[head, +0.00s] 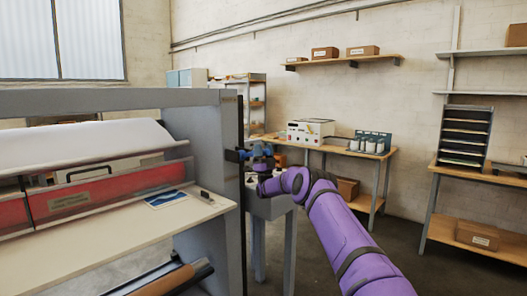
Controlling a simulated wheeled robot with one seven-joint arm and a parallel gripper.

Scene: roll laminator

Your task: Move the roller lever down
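The roll laminator's grey side frame (205,150) stands left of the middle, with a dark upright strip (240,118) on its right edge. My purple arm comes in from the lower right. My gripper (246,155), a small blue and black shape, is at the right side of that frame, near the strip. The roller lever cannot be made out apart from my gripper and may be hidden by it. The fingers are too small to tell whether they are open or shut, or touching anything.
The laminator's white roll (75,145), red panel (110,188) and pale feed table (120,232) fill the left. A small grey stand (270,207) is below my gripper. A wooden bench (345,150) with equipment stands behind. Open floor lies right of the laminator.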

